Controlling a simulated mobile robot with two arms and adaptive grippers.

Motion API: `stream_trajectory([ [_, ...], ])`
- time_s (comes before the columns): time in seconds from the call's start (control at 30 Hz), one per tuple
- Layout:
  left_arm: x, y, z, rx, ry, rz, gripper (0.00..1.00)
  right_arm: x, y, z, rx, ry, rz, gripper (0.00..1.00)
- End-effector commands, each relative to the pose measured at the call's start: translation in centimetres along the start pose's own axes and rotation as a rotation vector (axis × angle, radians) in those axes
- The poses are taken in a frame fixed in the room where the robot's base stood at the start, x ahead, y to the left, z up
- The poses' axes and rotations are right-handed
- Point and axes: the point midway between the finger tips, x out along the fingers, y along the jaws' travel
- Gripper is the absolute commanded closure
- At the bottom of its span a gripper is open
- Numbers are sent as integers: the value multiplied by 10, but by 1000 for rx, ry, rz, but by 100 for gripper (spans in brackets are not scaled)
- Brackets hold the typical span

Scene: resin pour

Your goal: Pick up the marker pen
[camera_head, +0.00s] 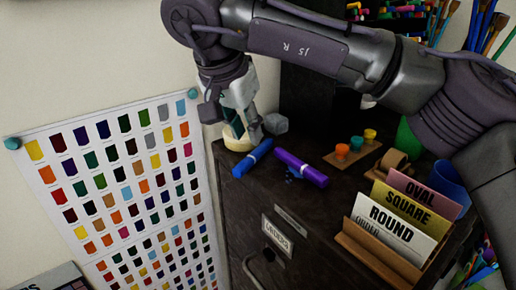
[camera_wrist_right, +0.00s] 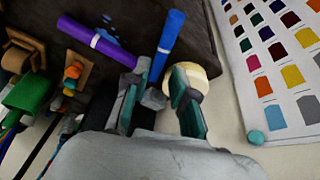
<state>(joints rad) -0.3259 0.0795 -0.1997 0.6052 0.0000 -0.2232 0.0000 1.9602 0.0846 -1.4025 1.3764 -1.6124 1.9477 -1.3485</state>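Two capped marker pens lie on the dark cabinet top. The blue marker (camera_head: 252,157) is nearer the wall, and the purple marker (camera_head: 301,168) lies to its right. In the right wrist view the blue marker (camera_wrist_right: 169,40) points toward the gap between the fingertips, and the purple marker (camera_wrist_right: 97,42) is off to the left. My right gripper (camera_head: 243,129) is open, pointing down behind the blue marker's far end; no marker is held. Its teal-padded fingers (camera_wrist_right: 160,76) stand apart. My left gripper is not in view.
A cream round object (camera_head: 236,140) and a grey cube (camera_head: 276,123) sit close to the right gripper. Paint pots (camera_head: 356,143), a tape roll (camera_head: 395,160) and a card holder (camera_head: 380,250) stand to the right. A colour chart (camera_head: 120,180) hangs on the left wall.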

Motion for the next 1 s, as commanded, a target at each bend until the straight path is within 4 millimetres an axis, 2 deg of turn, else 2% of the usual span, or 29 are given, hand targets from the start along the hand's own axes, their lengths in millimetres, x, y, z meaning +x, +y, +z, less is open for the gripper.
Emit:
stream_trajectory([
  [0.17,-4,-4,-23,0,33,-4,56,13,0,0,0,-1,0,75],
  [0.23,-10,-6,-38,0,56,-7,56,17,0,-2,0,-2,0,75],
  [0.33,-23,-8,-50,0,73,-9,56,30,0,-4,-1,-3,3,75],
  [0.4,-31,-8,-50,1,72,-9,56,40,-1,-6,-1,-4,2,75],
  [0.57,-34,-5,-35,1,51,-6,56,61,-1,-4,-1,-2,0,75],
  [0.7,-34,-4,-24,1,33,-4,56,65,-2,-3,0,-1,-2,75],
  [0.83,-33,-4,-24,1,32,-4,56,65,-2,-3,0,-1,-2,75],
  [1.0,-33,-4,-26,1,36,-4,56,65,-2,-3,0,-1,-1,100],
])
